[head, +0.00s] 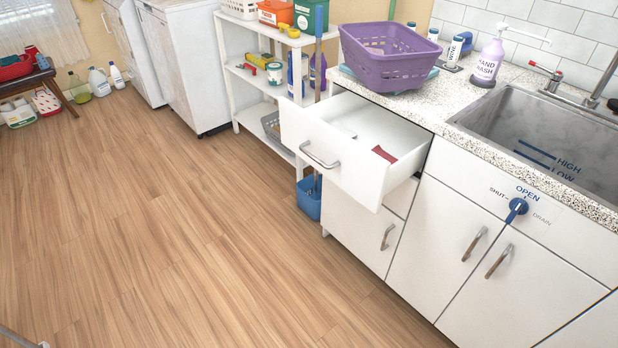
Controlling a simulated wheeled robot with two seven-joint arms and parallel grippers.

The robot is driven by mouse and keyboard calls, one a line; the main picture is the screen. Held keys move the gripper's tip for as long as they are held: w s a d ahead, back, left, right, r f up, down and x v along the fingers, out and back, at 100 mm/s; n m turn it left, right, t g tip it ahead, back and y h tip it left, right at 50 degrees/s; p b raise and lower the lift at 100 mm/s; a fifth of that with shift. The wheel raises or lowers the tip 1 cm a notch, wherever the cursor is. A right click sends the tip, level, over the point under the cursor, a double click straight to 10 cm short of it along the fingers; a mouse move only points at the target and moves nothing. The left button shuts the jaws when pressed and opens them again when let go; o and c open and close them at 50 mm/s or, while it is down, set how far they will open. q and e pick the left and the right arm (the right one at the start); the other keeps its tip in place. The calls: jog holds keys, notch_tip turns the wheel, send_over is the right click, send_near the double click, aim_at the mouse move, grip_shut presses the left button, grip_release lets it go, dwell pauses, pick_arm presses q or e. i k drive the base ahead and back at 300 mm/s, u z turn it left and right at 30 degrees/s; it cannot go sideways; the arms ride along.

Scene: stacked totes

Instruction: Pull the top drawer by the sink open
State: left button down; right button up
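The top drawer (345,171) by the sink is pulled out from the white cabinet, well clear of its front. Its bar handle (319,155) is on the drawer front, with nothing on it. A red item (384,154) and a pale item lie inside the drawer. The steel sink (520,140) is set in the speckled counter to the right. Neither gripper can be made out in this view. A thin grey piece shows at the bottom left corner; I cannot tell what it is.
A purple basket (390,72) and a soap bottle (487,62) stand on the counter (432,108). A white shelf unit (228,60) and a blue bin (309,203) are left of the drawer. The wooden floor (150,220) in front is clear.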

aim_at(350, 164)
jog(key=z, duration=1.1)
jog(key=k, duration=0.15)
jog(key=u, duration=2.05)
jog(key=i, duration=0.7)
jog(key=z, duration=0.25)
